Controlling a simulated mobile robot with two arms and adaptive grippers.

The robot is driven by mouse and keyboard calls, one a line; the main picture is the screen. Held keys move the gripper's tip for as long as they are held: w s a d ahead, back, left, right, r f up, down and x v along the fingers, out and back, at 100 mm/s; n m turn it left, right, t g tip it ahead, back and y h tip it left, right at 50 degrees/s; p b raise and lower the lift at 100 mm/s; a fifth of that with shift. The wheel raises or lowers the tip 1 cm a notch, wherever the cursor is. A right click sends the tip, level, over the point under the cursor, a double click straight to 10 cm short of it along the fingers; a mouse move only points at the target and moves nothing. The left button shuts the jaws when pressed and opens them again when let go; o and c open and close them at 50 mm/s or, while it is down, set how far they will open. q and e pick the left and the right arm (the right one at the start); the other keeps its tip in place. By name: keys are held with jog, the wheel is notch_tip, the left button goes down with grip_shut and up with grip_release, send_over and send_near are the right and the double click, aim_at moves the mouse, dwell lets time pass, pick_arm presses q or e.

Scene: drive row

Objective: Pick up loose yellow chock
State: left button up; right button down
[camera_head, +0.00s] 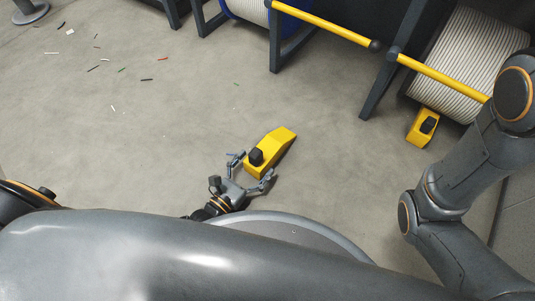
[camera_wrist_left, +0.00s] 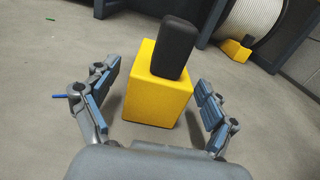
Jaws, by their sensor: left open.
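A loose yellow chock (camera_head: 276,147) with a black block-shaped grip (camera_head: 256,156) on its near end lies on the grey floor, in front of my base in the head view. My left gripper (camera_head: 254,171) is open at the chock's near end, with one finger on either side. In the left wrist view the chock (camera_wrist_left: 156,98) stands between the open fingers of my left gripper (camera_wrist_left: 158,105), its black grip (camera_wrist_left: 176,47) upright on top. Gaps show between both finger pads and the chock's sides. My right gripper is not in view.
A second yellow chock (camera_head: 422,127) sits by a cable drum (camera_head: 462,65) at the right. A yellow rail (camera_head: 340,31) and dark stands (camera_head: 379,88) line the back right. Coloured scraps (camera_head: 93,68) litter the floor at the upper left. The floor left of the chock is clear.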

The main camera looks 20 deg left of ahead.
aim_at(272, 144)
pick_arm(q)
jog(key=b+x, duration=0.1)
jog(key=x, duration=0.3)
jog(key=shift+w+f+b, duration=0.1)
jog(key=shift+f+b, duration=0.05)
jog(key=shift+b, duration=0.2)
jog(key=shift+w+d, duration=0.1)
jog(key=shift+w, duration=0.15)
jog(key=shift+c, duration=0.2)
jog(key=shift+r, duration=0.2)
jog(key=c, duration=1.4)
